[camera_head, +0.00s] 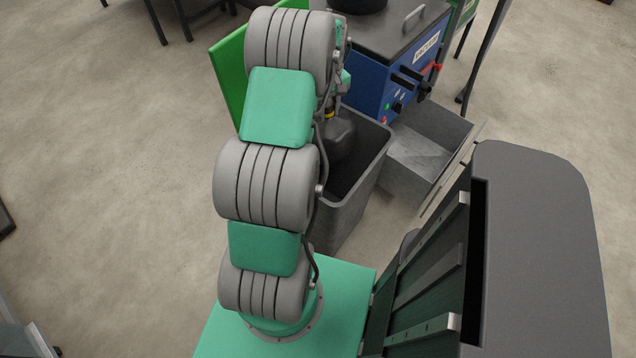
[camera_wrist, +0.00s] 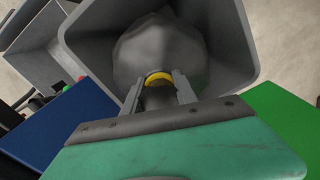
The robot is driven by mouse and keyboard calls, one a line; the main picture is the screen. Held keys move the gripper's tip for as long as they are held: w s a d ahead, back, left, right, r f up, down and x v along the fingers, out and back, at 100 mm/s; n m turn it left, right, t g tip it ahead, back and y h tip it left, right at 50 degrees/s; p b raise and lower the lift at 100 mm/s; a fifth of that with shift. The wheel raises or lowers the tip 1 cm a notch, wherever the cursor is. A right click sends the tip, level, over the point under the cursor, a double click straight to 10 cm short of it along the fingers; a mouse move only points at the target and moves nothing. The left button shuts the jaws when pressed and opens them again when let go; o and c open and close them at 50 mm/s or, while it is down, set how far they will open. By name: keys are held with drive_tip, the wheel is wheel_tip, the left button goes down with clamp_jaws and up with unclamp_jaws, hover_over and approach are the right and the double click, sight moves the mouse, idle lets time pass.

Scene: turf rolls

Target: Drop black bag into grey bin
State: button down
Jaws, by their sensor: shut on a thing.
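The black bag (camera_wrist: 160,48) is a dark, lumpy bag with a yellow band (camera_wrist: 158,77) around its neck. My gripper (camera_wrist: 158,88) is shut on the bag's neck just behind the yellow band. The bag hangs at the opening of the grey bin (camera_wrist: 238,50), whose rim surrounds it in the wrist view. In the head view the bag (camera_head: 340,140) shows partly behind my arm, at the bin's mouth. The grey bin (camera_head: 347,215) stands upright on the floor, its left side hidden by my arm. I cannot tell how deep the bag hangs.
A blue machine (camera_head: 372,75) stands behind the bin. An open grey metal box (camera_head: 425,160) is right of the bin. A green panel (camera_head: 230,75) stands behind my arm at the left. The floor at left (camera_head: 110,180) is clear.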

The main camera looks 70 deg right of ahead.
sight(328, 101)
drive_tip(key=shift+d+f, duration=0.1)
drive_tip(key=shift+f, duration=0.3)
drive_tip(key=c, duration=1.3)
unclamp_jaws()
drive_tip(key=o, duration=0.4)
drive_tip(key=shift+f, duration=0.1)
drive_tip(key=shift+a+f, duration=0.15)
drive_tip(key=shift+a, duration=0.1)
wheel_tip(328, 101, up, 8)
drive_tip(key=shift+d+r, duration=0.1)
drive_tip(key=shift+d, duration=0.05)
